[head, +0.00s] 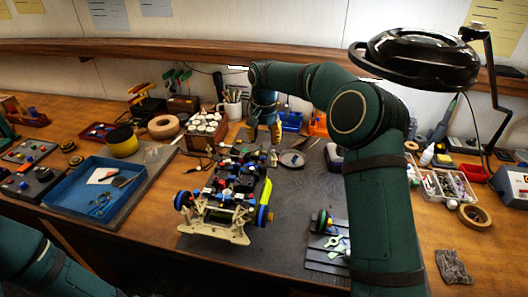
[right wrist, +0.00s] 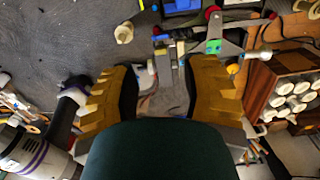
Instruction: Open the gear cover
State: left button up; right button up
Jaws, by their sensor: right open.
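The RC racecar (head: 228,187) sits on the dark mat, with blue-and-yellow wheels and a cream bumper at its near end. My right gripper (head: 264,133) is beyond the car's far end, its yellow fingers pointing down. In the right wrist view the gripper (right wrist: 165,80) is open, fingers apart. The car's far end (right wrist: 213,30) shows at the top of that view, with small grey, yellow and blue parts just ahead of the fingertips. I cannot pick out the gear cover for certain. My left gripper is out of view; only part of the left arm shows.
A wooden rack of white-capped jars (head: 203,132) stands left of my right gripper, also in the right wrist view (right wrist: 293,95). A round dish (head: 292,159) lies to its right. A blue tray (head: 73,208) is at the left. A black lamp (head: 420,58) hangs above right.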

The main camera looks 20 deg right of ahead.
aim_at(264, 151)
jog(key=shift+f+b, duration=0.3)
jog(key=shift+f, duration=2.1)
grip_shut()
